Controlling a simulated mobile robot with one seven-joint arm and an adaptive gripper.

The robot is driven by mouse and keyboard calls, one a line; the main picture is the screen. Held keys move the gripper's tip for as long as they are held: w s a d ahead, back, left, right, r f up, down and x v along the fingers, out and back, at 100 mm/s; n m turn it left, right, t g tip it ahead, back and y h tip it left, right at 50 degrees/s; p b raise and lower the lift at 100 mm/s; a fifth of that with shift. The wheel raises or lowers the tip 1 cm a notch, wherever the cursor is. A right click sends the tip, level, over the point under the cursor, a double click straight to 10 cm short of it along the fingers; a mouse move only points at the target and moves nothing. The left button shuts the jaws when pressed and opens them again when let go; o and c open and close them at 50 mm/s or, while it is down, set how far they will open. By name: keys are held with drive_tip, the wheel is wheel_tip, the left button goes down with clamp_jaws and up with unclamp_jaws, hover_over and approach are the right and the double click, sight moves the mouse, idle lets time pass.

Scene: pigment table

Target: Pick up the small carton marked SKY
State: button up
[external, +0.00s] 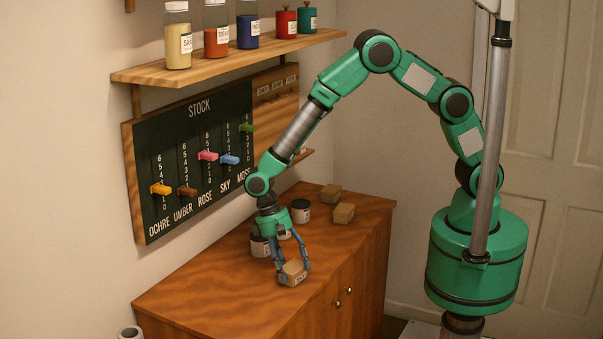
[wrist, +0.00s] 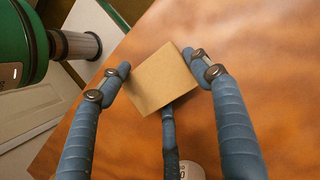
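A small tan carton (external: 293,279) is at the front part of the wooden cabinet top (external: 205,293). A small dark mark on its side looks like SKY, though it is tiny in the picture. My gripper (external: 294,268) is down around the carton, with fingers at its sides. In the wrist view, the carton's plain top (wrist: 160,79) lies between my gripper's blue fingertips (wrist: 157,60), with a third finger at its lower edge. The fingertips are close against the edges; whether they press on it I cannot tell. The carton appears to be resting on the cabinet top.
Two other cartons, one nearer (external: 343,213) and one farther (external: 331,193), lie toward the back right. A dark-lidded jar (external: 300,211) and other jars (external: 260,246) stand behind my gripper. The stock board (external: 200,150) and bottle shelf (external: 225,66) are on the wall. The cabinet's left front is clear.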

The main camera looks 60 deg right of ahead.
sight(295, 268)
drive_tip(key=shift+c, duration=1.4)
drive_tip(key=shift+r, duration=0.1)
drive_tip(key=shift+r, duration=0.55)
wheel_tip(295, 268, up, 2)
drive_tip(key=shift+r+p, duration=0.15)
drive_tip(key=shift+p, duration=0.4)
drive_tip(key=s+d+r+p, duration=0.1)
drive_tip(key=s+d+p, duration=0.1)
drive_tip(key=s+d, duration=0.8)
drive_tip(key=shift+s+r, duration=0.2)
drive_tip(key=shift+s, duration=1)
